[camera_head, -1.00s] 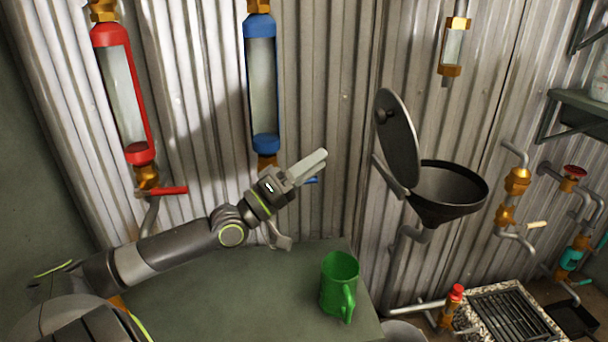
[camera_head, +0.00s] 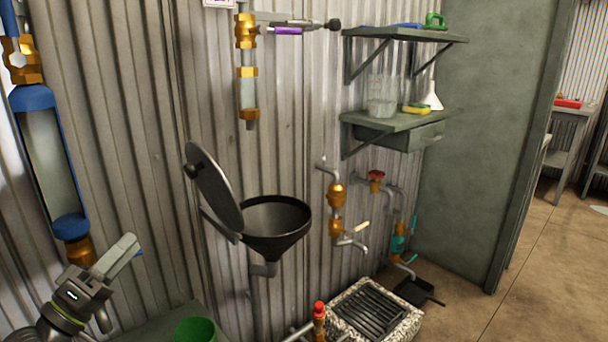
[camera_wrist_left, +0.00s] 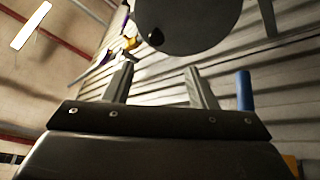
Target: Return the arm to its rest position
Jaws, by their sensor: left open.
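My left arm comes in at the lower left of the head view. Its gripper (camera_head: 122,262) is raised in front of the corrugated wall, just right of the lower end of the blue-capped cylinder (camera_head: 48,150). In the left wrist view the two grey fingers (camera_wrist_left: 160,85) stand apart with nothing between them, so the gripper is open and empty. Most of the arm behind the wrist is cut off by the frame. My right gripper is in neither view.
A black funnel (camera_head: 273,222) with a raised round lid (camera_head: 212,185) is right of the gripper. A green mug (camera_head: 196,330) is partly cut off below. Shelves (camera_head: 395,122), brass valves (camera_head: 337,195) and a floor grate (camera_head: 372,310) are further right. The floor beyond is open.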

